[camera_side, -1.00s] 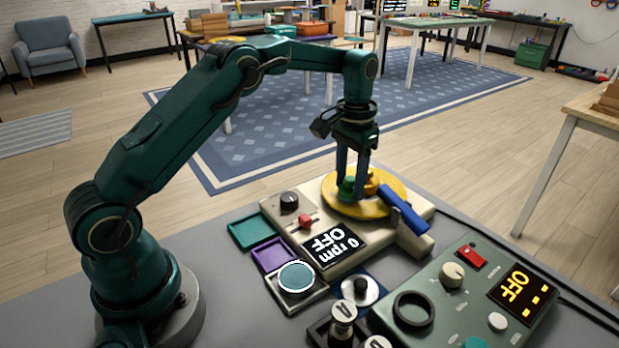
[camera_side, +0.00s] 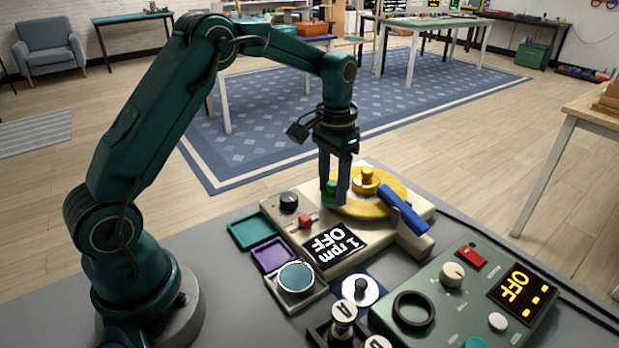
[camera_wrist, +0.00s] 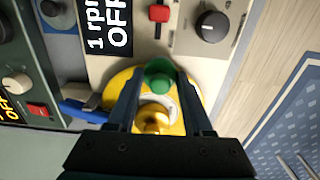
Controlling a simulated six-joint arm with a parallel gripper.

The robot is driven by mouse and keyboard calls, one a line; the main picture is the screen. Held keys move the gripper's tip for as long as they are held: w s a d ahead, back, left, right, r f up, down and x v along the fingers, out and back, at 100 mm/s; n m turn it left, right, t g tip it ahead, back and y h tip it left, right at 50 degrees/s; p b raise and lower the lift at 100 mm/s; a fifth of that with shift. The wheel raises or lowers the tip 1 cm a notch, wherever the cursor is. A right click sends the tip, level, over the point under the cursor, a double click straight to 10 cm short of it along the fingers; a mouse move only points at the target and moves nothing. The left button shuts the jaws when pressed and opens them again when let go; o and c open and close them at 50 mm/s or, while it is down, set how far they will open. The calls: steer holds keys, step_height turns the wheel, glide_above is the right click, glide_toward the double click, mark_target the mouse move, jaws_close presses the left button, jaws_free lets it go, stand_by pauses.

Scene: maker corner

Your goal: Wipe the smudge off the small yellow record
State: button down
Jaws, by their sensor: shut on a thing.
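The yellow record (camera_side: 360,208) lies on the cream turntable (camera_side: 285,222). A brass knob-shaped piece (camera_side: 367,180) stands at its centre and also shows in the wrist view (camera_wrist: 152,119). My gripper (camera_side: 335,186) points down at the record's left part in the side view, shut on a green knobbed piece (camera_wrist: 160,77). That piece sits low at the record's rim side, between my fingertips. Whether its underside touches the record cannot be told. I see no clear smudge; my fingers and the green piece hide part of the record (camera_wrist: 118,83).
A blue bar-shaped arm (camera_side: 402,210) reaches over the record's right edge. The turntable's display (camera_side: 334,246) reads 1 rpm, OFF, beside a red switch (camera_side: 305,222) and black knob (camera_side: 289,202). Coloured trays (camera_side: 250,231) and a green control box (camera_side: 465,300) stand nearby.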

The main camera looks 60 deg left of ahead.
steer(key=shift+w+f, duration=0.1)
steer(key=shift+w, duration=1.7)
steer(key=shift+r, duration=0.2)
steer(key=shift+s, duration=2.05)
steer(key=shift+r, duration=0.15)
steer(key=shift+r, duration=2.9)
steer(key=shift+r, duration=1.5)
steer(key=shift+w, duration=0.1)
